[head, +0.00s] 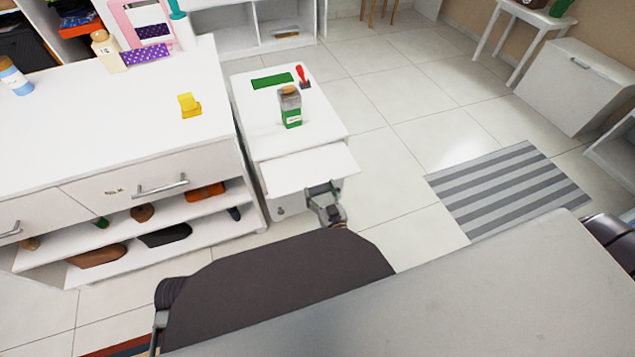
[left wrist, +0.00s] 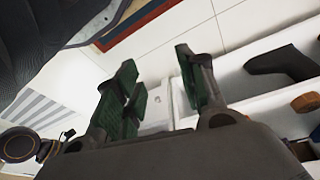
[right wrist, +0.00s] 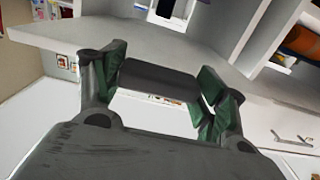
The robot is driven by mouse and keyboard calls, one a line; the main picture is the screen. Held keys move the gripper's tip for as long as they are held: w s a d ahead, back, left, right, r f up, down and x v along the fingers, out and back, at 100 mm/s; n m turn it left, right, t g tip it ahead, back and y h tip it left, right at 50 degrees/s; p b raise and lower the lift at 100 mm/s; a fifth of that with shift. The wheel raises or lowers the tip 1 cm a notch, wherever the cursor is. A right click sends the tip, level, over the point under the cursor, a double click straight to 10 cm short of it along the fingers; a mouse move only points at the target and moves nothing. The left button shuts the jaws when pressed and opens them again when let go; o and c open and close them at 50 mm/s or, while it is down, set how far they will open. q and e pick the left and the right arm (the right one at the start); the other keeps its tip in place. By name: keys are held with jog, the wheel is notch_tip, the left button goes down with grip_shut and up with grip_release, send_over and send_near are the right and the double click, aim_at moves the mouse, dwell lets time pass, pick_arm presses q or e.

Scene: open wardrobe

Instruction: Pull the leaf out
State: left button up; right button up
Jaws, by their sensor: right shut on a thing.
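The leaf (head: 305,168) is a flat white board that sticks out from the front of the small white cabinet (head: 245,125) in the head view. My right gripper (head: 322,188) is at the leaf's front edge, shut on it. In the right wrist view, a dark grey piece (right wrist: 160,80) lies between the fingers of my right gripper (right wrist: 158,92); the exact contact is hard to make out. My left gripper (left wrist: 160,85) is open and empty in the left wrist view, above the floor near a white shelf. The head view does not show it.
A green-labelled bottle (head: 290,108), a red-handled stamp (head: 303,78) and a green mat (head: 272,81) are on the cabinet top. A wide white dresser (head: 100,120) with shoes on its shelves stands close on the left. Open floor and a striped rug (head: 505,190) lie to the right.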

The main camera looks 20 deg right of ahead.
pick_arm(q)
jog(key=shift+s+a+f+g+p, duration=0.15)
jog(key=shift+f+p, duration=0.3)
jog(key=shift+f, duration=0.25)
jog(key=shift+s+a+f+g+p, duration=0.15)
jog(key=shift+f+p, duration=0.25)
jog(key=shift+f, duration=0.3)
pick_arm(e)
jog(key=shift+s+r, duration=0.15)
jog(key=shift+s, duration=1.7)
jog(key=o, duration=1.5)
jog(key=shift+c, duration=0.2)
jog(key=shift+s, duration=0.2)
